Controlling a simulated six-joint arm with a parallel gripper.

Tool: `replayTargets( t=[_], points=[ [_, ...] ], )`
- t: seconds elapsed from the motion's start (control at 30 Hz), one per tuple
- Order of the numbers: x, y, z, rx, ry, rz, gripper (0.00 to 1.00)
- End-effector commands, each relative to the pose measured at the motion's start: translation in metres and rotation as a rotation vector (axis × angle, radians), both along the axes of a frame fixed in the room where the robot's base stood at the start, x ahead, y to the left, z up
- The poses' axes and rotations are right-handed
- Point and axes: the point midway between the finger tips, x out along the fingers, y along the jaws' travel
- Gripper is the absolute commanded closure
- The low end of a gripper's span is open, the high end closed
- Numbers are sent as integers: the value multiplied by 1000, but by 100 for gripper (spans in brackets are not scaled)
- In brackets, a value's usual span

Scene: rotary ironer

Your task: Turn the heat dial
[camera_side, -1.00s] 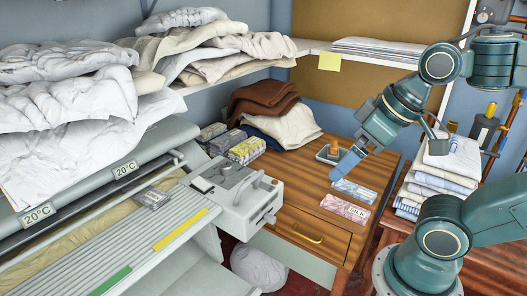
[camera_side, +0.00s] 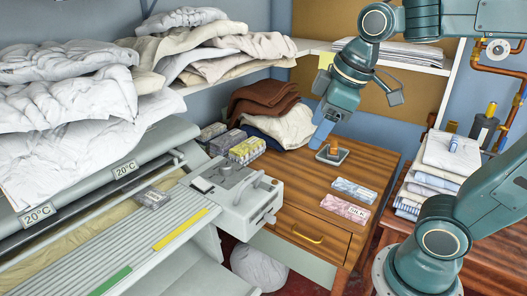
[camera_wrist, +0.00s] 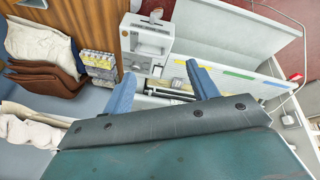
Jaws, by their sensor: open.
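The grey rotary ironer (camera_side: 150,235) fills the left of the side view, with its control box (camera_side: 236,208) at the right end. A small round knob (camera_side: 270,218) sits on the box's front face; I cannot tell for sure that it is the heat dial. The box's panel (camera_wrist: 148,42) also shows in the wrist view, beyond the fingers. My gripper (camera_side: 321,134) is above the back of the wooden table, up and right of the box and apart from it. In the wrist view its two blue fingers (camera_wrist: 162,88) are spread with nothing between them.
Yellow and grey boxes (camera_side: 247,149) and folded cloths (camera_side: 290,127) lie behind the control box. A shelf (camera_side: 410,63) runs above.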

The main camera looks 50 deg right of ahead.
Motion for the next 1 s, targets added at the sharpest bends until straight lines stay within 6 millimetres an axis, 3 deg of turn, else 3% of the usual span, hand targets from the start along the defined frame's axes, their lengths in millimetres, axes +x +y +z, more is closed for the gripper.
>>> replayTargets(
  t=[0.47,0.77,1.0],
  points=[
    [107,-14,1,-186,122,510,41],
    [173,-26,-20,-269,188,842,41],
    [223,-37,-50,-318,232,1114,41]
  ],
)
